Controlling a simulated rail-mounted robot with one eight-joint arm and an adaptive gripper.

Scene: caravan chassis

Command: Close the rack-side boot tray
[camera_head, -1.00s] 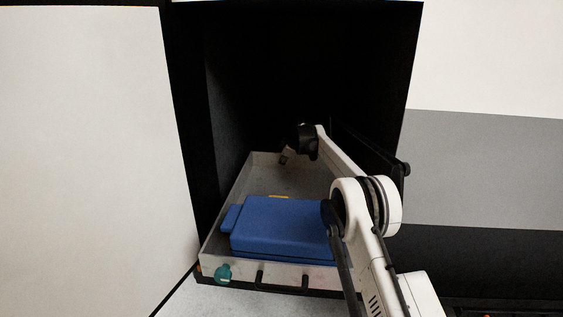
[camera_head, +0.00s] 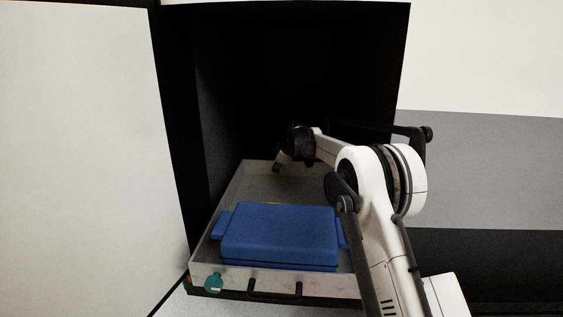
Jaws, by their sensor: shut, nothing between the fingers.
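The boot tray (camera_head: 212,243) is a shallow pale metal drawer, pulled out of a dark compartment. A dark bar handle (camera_head: 274,291) and a teal knob or tag (camera_head: 213,283) are on its front face. A blue lidded box (camera_head: 281,233) sits in the front part of the tray. My arm reaches in over the tray's right side. My gripper (camera_head: 277,168) is small in view, shut and empty, near the tray's back left end, behind the blue box. I cannot tell whether it touches the tray.
The dark compartment (camera_head: 300,75) has tall side walls. A large white panel (camera_head: 75,150) stands close on the left. A grey and white wall (camera_head: 485,165) is on the right. A strip of pale floor (camera_head: 185,303) shows in front of the tray.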

